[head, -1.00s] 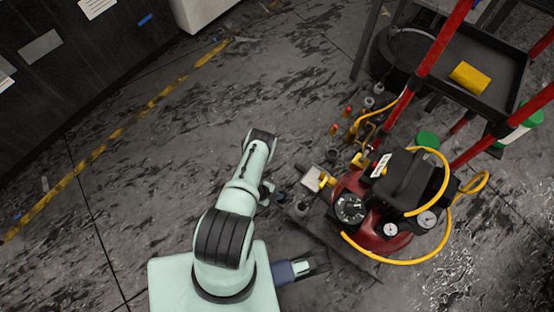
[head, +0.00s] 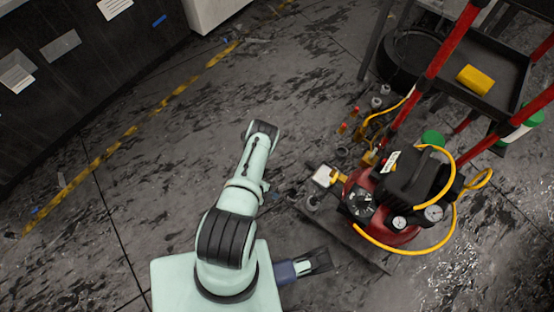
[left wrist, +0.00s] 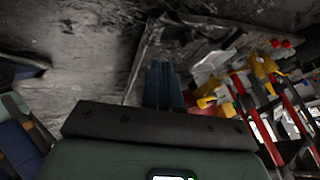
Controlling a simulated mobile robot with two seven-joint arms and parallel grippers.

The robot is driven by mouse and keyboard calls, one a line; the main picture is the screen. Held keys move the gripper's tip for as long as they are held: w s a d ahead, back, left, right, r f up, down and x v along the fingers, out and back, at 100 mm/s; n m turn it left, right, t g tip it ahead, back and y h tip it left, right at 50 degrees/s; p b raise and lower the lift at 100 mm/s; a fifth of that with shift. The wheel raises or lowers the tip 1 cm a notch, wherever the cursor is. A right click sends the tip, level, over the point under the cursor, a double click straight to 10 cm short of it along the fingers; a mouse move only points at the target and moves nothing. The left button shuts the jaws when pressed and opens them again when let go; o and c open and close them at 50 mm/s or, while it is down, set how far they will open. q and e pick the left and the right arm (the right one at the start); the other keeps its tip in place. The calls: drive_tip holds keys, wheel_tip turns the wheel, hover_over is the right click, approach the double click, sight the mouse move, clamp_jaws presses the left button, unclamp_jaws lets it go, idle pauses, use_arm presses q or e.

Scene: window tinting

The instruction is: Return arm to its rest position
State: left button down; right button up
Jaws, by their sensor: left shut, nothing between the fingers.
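My pale green arm (head: 240,195) rises from the bottom middle of the head view, bent at a dark-capped joint (head: 262,133) near the picture's middle. My left gripper (head: 274,195) is mostly hidden behind the forearm; only a small dark blue bit shows at its right side. In the left wrist view its dark blue fingers (left wrist: 165,84) lie together, shut with nothing between them, above the grey floor. The gripper is to the left of the red compressor (head: 385,215) and apart from it, as far as I can tell.
The compressor, with yellow hose (head: 405,249) and gauges, stands close on the right. Small fittings (head: 352,120) lie behind it. A red-posted cart (head: 500,75) is at the upper right. The floor (head: 150,175) to the left is open, crossed by a yellow line (head: 130,131).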

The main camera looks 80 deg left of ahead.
use_arm(q)
drive_tip(key=shift+s+r, duration=0.15)
drive_tip(key=shift+r, duration=0.05)
use_arm(e)
drive_tip(key=shift+w+r, duration=0.15)
drive_tip(key=shift+w, duration=0.05)
